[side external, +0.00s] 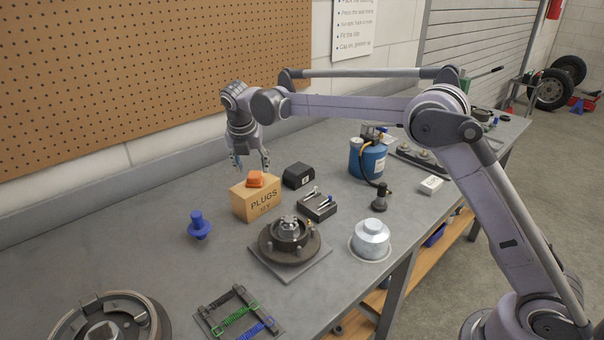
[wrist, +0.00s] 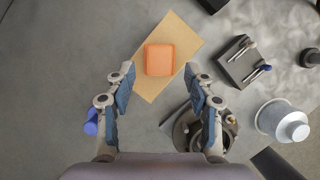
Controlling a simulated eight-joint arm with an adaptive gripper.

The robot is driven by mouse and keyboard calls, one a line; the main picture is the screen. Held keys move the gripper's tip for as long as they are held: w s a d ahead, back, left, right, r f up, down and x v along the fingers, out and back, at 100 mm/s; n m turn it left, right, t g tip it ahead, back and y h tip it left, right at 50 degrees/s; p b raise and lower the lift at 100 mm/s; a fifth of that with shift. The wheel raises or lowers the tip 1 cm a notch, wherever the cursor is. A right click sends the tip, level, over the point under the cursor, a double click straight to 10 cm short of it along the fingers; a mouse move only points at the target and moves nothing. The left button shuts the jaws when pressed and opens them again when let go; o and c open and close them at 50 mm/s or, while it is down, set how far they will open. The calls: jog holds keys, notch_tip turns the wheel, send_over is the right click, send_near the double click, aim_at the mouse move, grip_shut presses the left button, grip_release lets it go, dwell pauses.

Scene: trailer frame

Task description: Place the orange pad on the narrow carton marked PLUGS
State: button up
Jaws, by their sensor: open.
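The orange pad (side external: 256,179) lies on top of the narrow tan carton marked PLUGS (side external: 257,204), which stands on the workbench. In the wrist view the pad (wrist: 158,60) rests near the middle of the carton's top (wrist: 180,32), with bare cardboard on either side. My gripper (side external: 252,166) is just above the pad in the side view. In the wrist view my gripper (wrist: 158,75) has its fingers spread wide on both sides of the pad, with clear gaps between. It holds nothing.
A black box (side external: 298,176) stands just behind the carton, and a dark tool block (side external: 317,207) is to its right. A blue knobbed piece (side external: 199,226) is at left. A hub assembly (side external: 290,236) sits in front. Bare bench lies left of the carton.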

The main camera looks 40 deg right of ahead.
jog(key=v, duration=0.9)
jog(key=s+d+r+m+y, duration=0.1)
jog(key=s+d+r+m, duration=0.25)
jog(key=s+m, duration=0.4)
jog(key=s+d+f+m+t+y, duration=0.1)
jog(key=s+d+f+m+t, duration=0.1)
jog(key=s+f+m, duration=0.3)
jog(key=s+d+f+m+t+y, duration=0.1)
jog(key=s+f+m, duration=0.4)
jog(key=s+m, duration=0.9)
jog(key=s+d+t, duration=0.1)
jog(key=s, duration=0.5)
jog(key=shift+f, duration=0.4)
jog(key=shift+s+d+m, duration=0.1)
jog(key=shift+s+m, duration=0.05)
jog(key=shift+m, duration=0.1)
